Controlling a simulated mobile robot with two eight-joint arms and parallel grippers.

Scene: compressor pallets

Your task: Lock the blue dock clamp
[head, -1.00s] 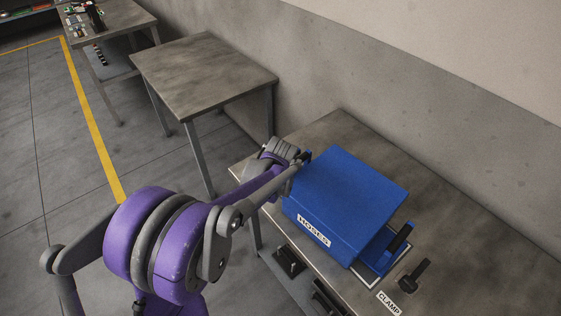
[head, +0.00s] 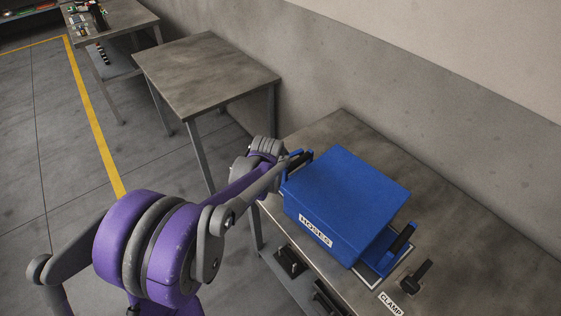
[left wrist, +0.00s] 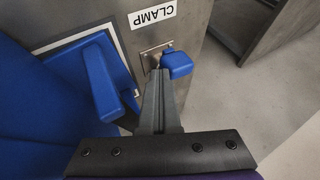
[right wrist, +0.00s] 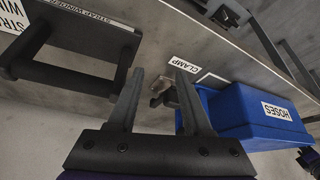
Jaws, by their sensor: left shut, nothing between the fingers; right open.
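The blue box labelled HOSES (head: 345,200) sits in a dock with a white outline (head: 372,278) on the table. In the left wrist view, a blue-knobbed clamp lever (left wrist: 177,65) stands on a small metal plate beside a CLAMP label (left wrist: 152,15). My left gripper (left wrist: 161,75) is shut and empty, its tips right by the knob; I cannot tell whether they touch. In the head view my left gripper (head: 284,166) is at the box's far left end, where the clamp is mostly hidden. My right gripper (right wrist: 165,75) is open and empty, seen only in its own wrist view.
A black-handled clamp (head: 416,276) stands by another CLAMP label (head: 390,303) at the box's near right end. Black handles (head: 290,262) are along the table's front. A bare table (head: 205,75) stands behind; a wall runs along the right.

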